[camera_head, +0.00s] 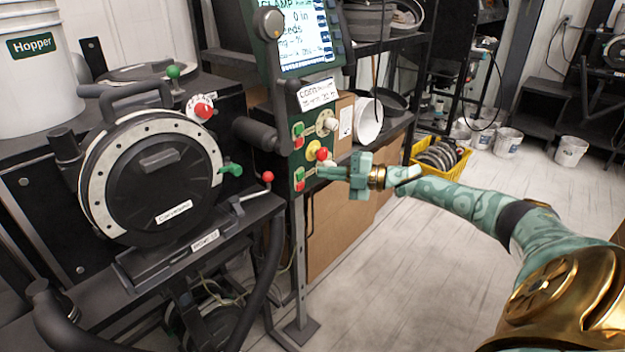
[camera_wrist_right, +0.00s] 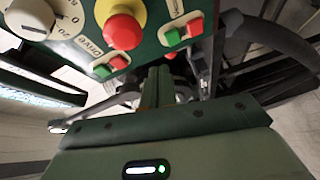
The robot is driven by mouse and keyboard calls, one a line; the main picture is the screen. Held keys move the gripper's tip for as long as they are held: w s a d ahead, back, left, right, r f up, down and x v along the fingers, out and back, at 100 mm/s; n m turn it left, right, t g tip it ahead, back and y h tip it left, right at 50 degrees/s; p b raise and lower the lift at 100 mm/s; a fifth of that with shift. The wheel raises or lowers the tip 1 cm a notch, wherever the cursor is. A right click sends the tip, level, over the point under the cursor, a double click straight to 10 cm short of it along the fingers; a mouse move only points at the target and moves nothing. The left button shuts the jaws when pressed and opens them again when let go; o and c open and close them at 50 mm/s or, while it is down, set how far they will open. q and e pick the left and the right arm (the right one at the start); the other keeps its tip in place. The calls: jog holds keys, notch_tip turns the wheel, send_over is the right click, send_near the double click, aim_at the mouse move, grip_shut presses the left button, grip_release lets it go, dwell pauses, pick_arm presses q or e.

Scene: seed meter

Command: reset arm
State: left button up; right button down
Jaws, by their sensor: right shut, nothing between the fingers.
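My right gripper (camera_head: 326,172) is shut and empty. In the head view its fingertips are close to the lower part of the green control panel (camera_head: 296,146), beside the red and green buttons. My right arm (camera_head: 450,195) reaches in from the right. In the right wrist view the shut fingers (camera_wrist_right: 157,85) point at the panel's lower edge, below a red knob on a yellow base (camera_wrist_right: 125,28) and between two red-green button pairs. I cannot tell whether the fingertips touch the panel. My left gripper is not in view.
The black round seed meter (camera_head: 150,175) on its stand fills the left, with a red-tipped lever (camera_head: 268,177) near the panel. A lit screen (camera_head: 305,35) is above the panel. A yellow basket (camera_head: 438,158) is on the floor behind my arm. The floor at centre right is clear.

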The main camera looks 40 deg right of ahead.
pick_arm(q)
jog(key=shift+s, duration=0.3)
pick_arm(e)
jog(key=shift+d, duration=0.45)
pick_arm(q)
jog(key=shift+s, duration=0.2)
pick_arm(e)
jog(key=shift+f, duration=0.1)
